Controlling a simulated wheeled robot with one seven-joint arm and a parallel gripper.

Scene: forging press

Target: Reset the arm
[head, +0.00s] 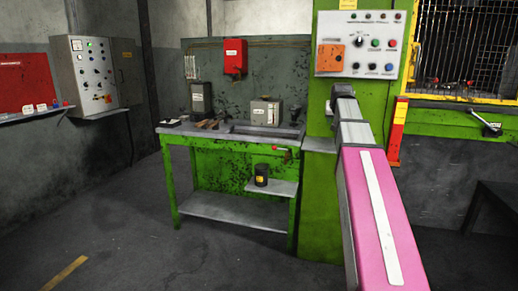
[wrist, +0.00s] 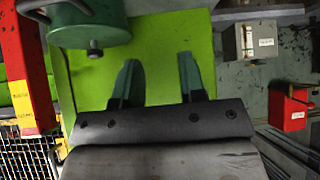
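My gripper (wrist: 160,82) shows in the wrist view with its two dark green fingers spread apart. Nothing is between them, and a bright green surface (wrist: 160,50) lies behind them. In the head view my pink and grey arm reaches forward from the lower right toward the green press column (head: 323,200). Its far end is below the control panel (head: 358,43), and the fingers cannot be made out there.
A green workbench (head: 185,141) stands left of the column, with a red box (head: 235,57) on its back panel. A red post (head: 396,132) and a caged window (head: 465,45) are at the right. A green cylindrical part (wrist: 90,25) is near my gripper. Floor at left is clear.

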